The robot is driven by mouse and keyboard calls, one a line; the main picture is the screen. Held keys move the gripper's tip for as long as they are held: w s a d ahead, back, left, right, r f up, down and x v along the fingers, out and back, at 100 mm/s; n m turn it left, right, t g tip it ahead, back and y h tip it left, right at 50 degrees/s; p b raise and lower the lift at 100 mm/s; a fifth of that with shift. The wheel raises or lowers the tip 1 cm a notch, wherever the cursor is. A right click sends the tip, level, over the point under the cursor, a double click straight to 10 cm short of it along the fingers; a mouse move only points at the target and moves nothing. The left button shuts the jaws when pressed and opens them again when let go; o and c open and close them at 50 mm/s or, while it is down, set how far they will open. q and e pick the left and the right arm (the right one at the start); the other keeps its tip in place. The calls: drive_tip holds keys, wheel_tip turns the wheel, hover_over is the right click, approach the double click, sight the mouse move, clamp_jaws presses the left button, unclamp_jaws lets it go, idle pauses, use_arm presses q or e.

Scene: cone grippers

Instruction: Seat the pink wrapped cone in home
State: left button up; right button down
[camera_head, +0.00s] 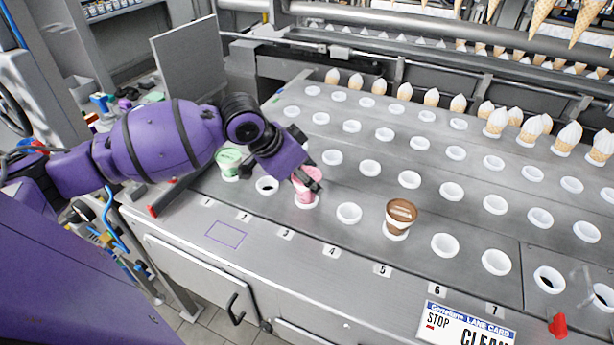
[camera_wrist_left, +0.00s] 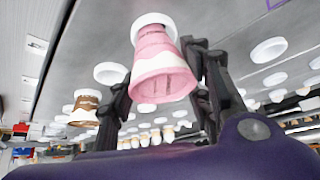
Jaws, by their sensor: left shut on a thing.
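The pink wrapped cone (camera_head: 306,190) stands roughly upright in the front row, by the number 3 label. In the left wrist view the cone (camera_wrist_left: 160,70) has its wide end towards me and its narrow end at a white ring holder (camera_wrist_left: 153,20). How deep it sits in the ring cannot be told. My left gripper (camera_head: 309,180) is shut on the cone, with its fingers on either side, and partly hides it from the head camera. In the left wrist view the gripper (camera_wrist_left: 163,90) frames the cone. My right gripper is not in view.
A green cone (camera_head: 228,162) stands left of the pink one, with a dark open hole (camera_head: 267,186) between. A brown cone (camera_head: 401,214) stands further right, past an empty white holder (camera_head: 348,212). White-topped cones (camera_head: 404,92) line the back. A lane card (camera_head: 465,325) lies at the front.

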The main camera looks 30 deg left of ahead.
use_arm(q)
drive_tip(key=o, duration=0.9)
drive_tip(key=v, duration=1.2)
drive_tip(key=shift+f, duration=0.1)
